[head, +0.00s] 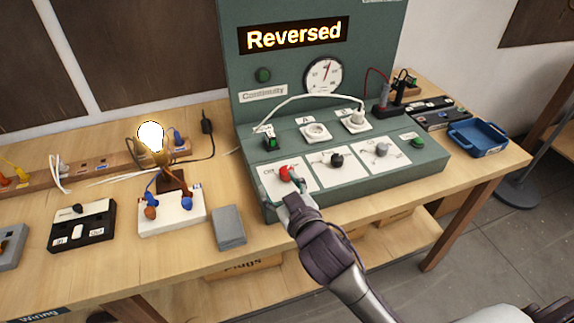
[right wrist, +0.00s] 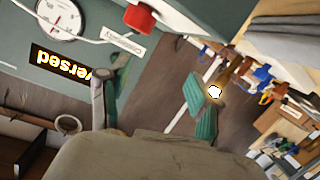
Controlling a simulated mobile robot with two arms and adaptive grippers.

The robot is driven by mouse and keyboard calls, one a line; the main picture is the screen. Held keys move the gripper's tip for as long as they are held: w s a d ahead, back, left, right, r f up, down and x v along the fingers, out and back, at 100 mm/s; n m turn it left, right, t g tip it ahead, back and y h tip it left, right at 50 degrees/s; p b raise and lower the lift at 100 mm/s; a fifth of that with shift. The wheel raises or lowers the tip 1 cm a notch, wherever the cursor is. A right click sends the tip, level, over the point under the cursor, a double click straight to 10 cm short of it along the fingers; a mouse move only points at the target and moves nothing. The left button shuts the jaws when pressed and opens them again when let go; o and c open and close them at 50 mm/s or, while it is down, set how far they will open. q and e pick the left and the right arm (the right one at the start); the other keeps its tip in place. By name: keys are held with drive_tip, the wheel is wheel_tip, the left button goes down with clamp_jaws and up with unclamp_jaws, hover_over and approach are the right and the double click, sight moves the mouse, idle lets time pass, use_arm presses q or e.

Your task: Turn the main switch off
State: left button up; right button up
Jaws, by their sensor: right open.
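The main switch appears to be the red knob (head: 285,172) on the leftmost white plate of the green test bench (head: 400,178), with "Off" printed at the plate's left. My right gripper (head: 290,187) is open at the near side of this knob, its fingertips close around or beside it; contact cannot be told. In the right wrist view the red knob (right wrist: 140,18) shows at the top edge, and the open fingers (right wrist: 150,98) stand apart with nothing between them. The lamp bulb (head: 151,136) is lit. My left gripper is not in view.
A black knob (head: 337,160) and a grey knob (head: 381,150) sit on plates to the right. A lit "Reversed" sign (head: 293,36) and a dial (head: 323,76) are on the back panel. A white cable (head: 290,99) arches over the bench. A blue tray (head: 478,139) stands at right.

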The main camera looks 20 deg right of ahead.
drive_tip(key=w+a+r+n+t+y, duration=0.1)
drive_tip(key=w+a+r+n+y, duration=0.1)
drive_tip(key=a+r+n+y, duration=0.5)
drive_tip(key=w+a+r+n+t+y, duration=0.1)
drive_tip(key=w+a+r+n+y, duration=0.1)
drive_tip(key=a+r+n+y, duration=0.5)
drive_tip(key=s+a+r+n+g+y, duration=0.2)
drive_tip(key=s+a+n+g+y, duration=0.25)
drive_tip(key=a+n+g, duration=0.75)
drive_tip(key=g+h, duration=0.6)
drive_tip(key=h, duration=1.4)
hover_over(287, 169)
wheel_tip(287, 169, down, 4)
drive_tip(key=f, duration=0.1)
wheel_tip(287, 169, down, 13)
drive_tip(key=p, duration=0.3)
drive_tip(key=shift+f+p, duration=0.1)
drive_tip(key=shift+p, duration=0.25)
